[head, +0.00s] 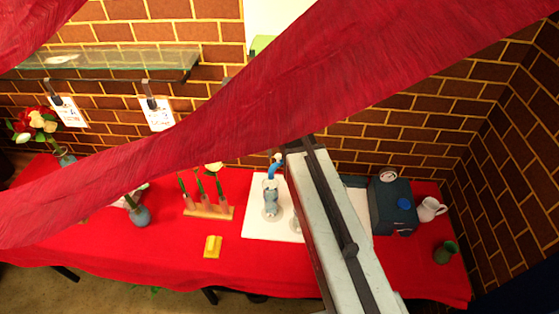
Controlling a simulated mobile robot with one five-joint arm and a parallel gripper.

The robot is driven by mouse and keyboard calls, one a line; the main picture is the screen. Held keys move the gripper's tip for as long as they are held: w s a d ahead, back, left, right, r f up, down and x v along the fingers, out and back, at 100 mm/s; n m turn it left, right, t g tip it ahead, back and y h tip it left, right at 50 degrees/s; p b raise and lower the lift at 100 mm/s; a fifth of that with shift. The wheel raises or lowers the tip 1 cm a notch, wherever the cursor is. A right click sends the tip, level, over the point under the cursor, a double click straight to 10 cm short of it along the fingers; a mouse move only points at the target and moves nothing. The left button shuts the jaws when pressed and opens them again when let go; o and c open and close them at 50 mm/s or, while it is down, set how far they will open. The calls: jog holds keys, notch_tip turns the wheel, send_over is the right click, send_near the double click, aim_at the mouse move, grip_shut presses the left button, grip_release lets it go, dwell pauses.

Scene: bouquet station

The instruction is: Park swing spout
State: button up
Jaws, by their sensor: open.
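A blue curved piece (274,172), which looks like the spout, stands over a clear and grey-blue vessel (270,200) on a white board (256,232). Its upper end is cream or tan and lies close to the left side of my arm's far end. I cannot tell which way the spout is turned or what it is fixed to. My arm reaches from the bottom right up to the middle of the head view and covers part of the board. My gripper cannot be made out; the arm and the red drape hide that area.
A red drape (330,70) crosses the view. On the red-covered table (170,260) are a wooden flower rack (208,213), yellow block (212,247), blue vase (140,216), teal box (392,207), white jug (430,209) and green pot (446,252). The front left is clear.

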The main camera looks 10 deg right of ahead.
jog(key=shift+f, duration=0.2)
grip_shut()
dwell(1.2)
